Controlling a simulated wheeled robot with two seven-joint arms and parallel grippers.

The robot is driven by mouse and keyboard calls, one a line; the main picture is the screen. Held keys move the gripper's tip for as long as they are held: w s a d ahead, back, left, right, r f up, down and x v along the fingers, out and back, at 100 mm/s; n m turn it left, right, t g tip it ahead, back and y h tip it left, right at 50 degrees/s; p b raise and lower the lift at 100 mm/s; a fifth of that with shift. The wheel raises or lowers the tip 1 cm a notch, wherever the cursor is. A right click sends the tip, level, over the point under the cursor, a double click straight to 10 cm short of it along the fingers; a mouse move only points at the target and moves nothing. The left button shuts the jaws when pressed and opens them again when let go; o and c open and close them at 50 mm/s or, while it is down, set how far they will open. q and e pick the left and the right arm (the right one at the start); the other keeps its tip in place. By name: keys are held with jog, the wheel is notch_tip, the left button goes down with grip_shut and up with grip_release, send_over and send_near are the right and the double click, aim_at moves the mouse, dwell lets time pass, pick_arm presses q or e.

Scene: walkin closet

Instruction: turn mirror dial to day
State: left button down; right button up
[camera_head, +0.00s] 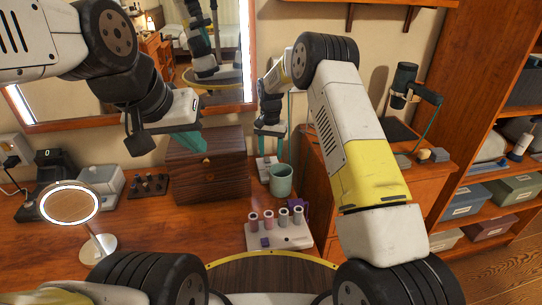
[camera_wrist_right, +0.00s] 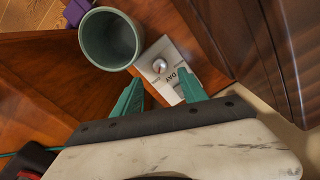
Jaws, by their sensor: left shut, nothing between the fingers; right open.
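The mirror dial is a small white plate (camera_wrist_right: 171,78) with a round silver knob (camera_wrist_right: 160,66) and the word DAY beside it; other labels are too small to read. In the head view the plate (camera_head: 266,168) lies on the desk between the wooden chest and the green cup. My right gripper (camera_head: 270,153) is open and points down just above the plate. In the right wrist view its green fingers (camera_wrist_right: 159,77) are apart, with the knob seen between and beyond their tips; I see no contact. My left gripper (camera_head: 188,146) is shut and empty above the chest's left side.
A green cup (camera_head: 281,180) stands close beside the plate. The wooden chest (camera_head: 208,171) is on its other side. A white holder (camera_head: 280,237) with several rollers sits in front. A round mirror (camera_head: 70,203) stands left; the lit wall mirror (camera_head: 60,125) is behind.

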notch_tip(320, 180, down, 7)
jog(key=shift+f, duration=0.1)
dwell(0.3)
jog(key=shift+c, duration=0.2)
grip_shut()
